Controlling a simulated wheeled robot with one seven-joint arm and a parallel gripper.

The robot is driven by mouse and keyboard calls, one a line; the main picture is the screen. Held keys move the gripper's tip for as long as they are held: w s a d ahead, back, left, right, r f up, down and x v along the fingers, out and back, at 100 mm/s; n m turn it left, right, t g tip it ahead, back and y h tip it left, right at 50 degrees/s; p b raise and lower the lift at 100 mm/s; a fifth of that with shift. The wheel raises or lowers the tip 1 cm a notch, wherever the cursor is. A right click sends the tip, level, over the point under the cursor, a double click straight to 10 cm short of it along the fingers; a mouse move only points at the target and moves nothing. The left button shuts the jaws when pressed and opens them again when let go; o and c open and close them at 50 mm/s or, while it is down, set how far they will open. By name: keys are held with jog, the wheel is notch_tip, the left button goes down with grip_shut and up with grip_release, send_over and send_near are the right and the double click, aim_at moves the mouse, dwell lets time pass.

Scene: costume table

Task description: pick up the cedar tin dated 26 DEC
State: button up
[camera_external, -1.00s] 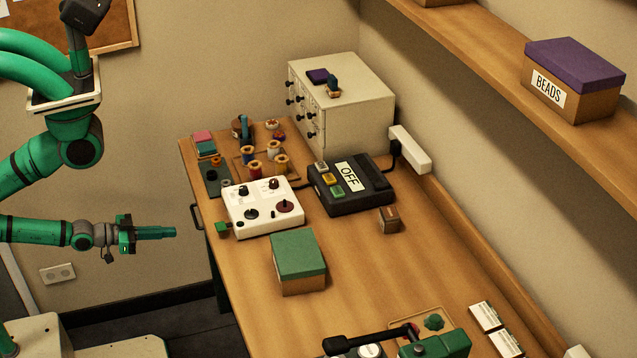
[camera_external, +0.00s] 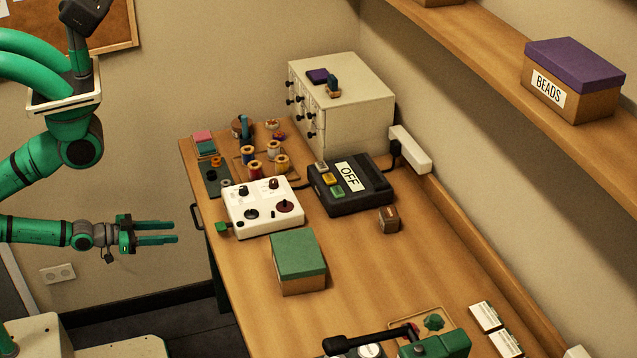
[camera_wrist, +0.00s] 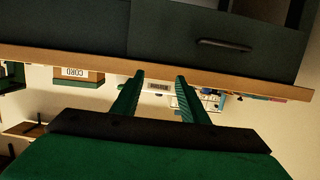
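No date reading 26 DEC is legible in either view, so I cannot tell which thing is the cedar tin. A small brown box (camera_external: 388,220) stands on the table, right of the green-lidded box; its markings are too small to read. My gripper (camera_external: 174,232) is off the left side of the table, well away from that box, its fingers apart with nothing between them. In the wrist view my gripper (camera_wrist: 160,76) also shows two spread, empty fingers, pointing toward the table edge.
The table (camera_external: 359,288) holds a green-lidded box (camera_external: 299,254), a white control panel (camera_external: 262,205), a black unit marked OFF (camera_external: 349,186) and white-labelled items (camera_external: 485,316). A drawer cabinet (camera_external: 343,95) stands behind. The wrist view shows a box labelled CORD (camera_wrist: 78,75).

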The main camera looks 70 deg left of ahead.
jog(key=o, duration=0.6)
jog(key=shift+o, duration=0.2)
jog(key=shift+f, duration=0.1)
